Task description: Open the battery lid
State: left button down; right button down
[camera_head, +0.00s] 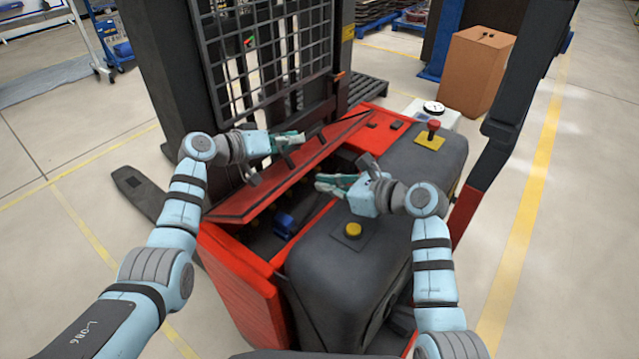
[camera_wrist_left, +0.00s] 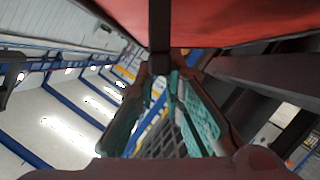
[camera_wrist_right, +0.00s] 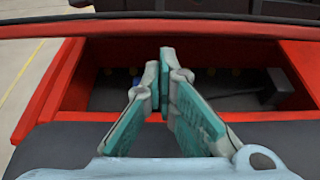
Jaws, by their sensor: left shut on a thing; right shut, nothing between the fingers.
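The red battery lid (camera_head: 325,152) of the forklift is raised and tilted over an open compartment (camera_head: 318,200). My left gripper (camera_head: 298,138) is at the lid's far side, shut on a dark lid handle (camera_wrist_left: 160,30) that runs between its fingers. The lid's red face fills the top of the left wrist view. My right gripper (camera_head: 322,183) is shut and empty, over the near side of the compartment and below the raised lid. In the right wrist view its fingers (camera_wrist_right: 165,58) meet in front of the open compartment, apart from the lid. The compartment's inside is partly hidden.
The dark mast with its mesh guard (camera_head: 265,50) stands close behind the lid. The grey forklift cover (camera_head: 345,265) bears a yellow button (camera_head: 353,230) and a red stop knob (camera_head: 433,125). A dark post (camera_head: 515,100) rises at right. A cardboard box (camera_head: 475,70) stands beyond.

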jog(key=shift+x, duration=1.15)
jog(key=shift+w+a+r, duration=0.2)
jog(key=shift+a+r, duration=0.1)
jog(key=shift+r, duration=0.45)
pick_arm(q)
jog(key=c, duration=1.9)
grip_release()
jog(key=shift+f, duration=0.1)
jog(key=shift+o, duration=1.1)
